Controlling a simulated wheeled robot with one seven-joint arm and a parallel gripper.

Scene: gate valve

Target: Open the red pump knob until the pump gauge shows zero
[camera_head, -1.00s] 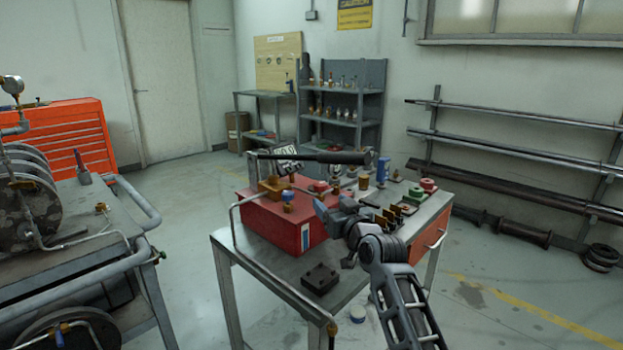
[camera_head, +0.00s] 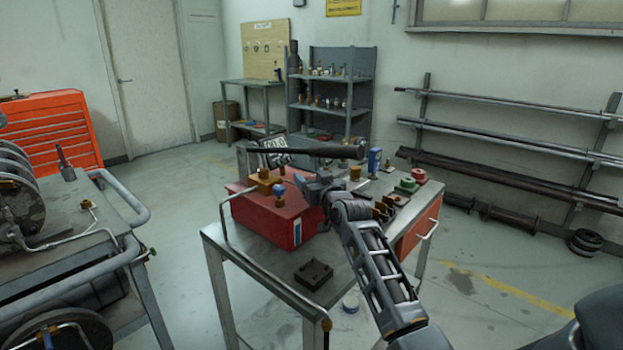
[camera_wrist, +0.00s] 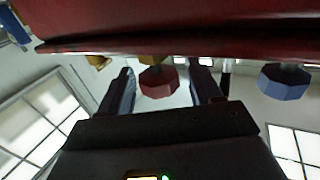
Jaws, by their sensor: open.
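The red pump knob (camera_wrist: 158,81) shows in the wrist view, between the two open fingers of my gripper (camera_wrist: 163,70). A gap shows on each side of it, so the fingers are around it but not closed on it. In the head view my gripper (camera_head: 309,187) is at the right end of the red pump (camera_head: 268,216), and I cannot make out the red knob there. The pump gauge (camera_head: 273,144) is a pale display with dark digits behind the pump's black handle; its reading is too small to tell.
A blue knob (camera_wrist: 285,81) sits beside the red one in the wrist view. The long black handle (camera_head: 305,151) lies above the pump. The metal table (camera_head: 262,262) holds a dark block (camera_head: 314,273) in front and several small fittings at right.

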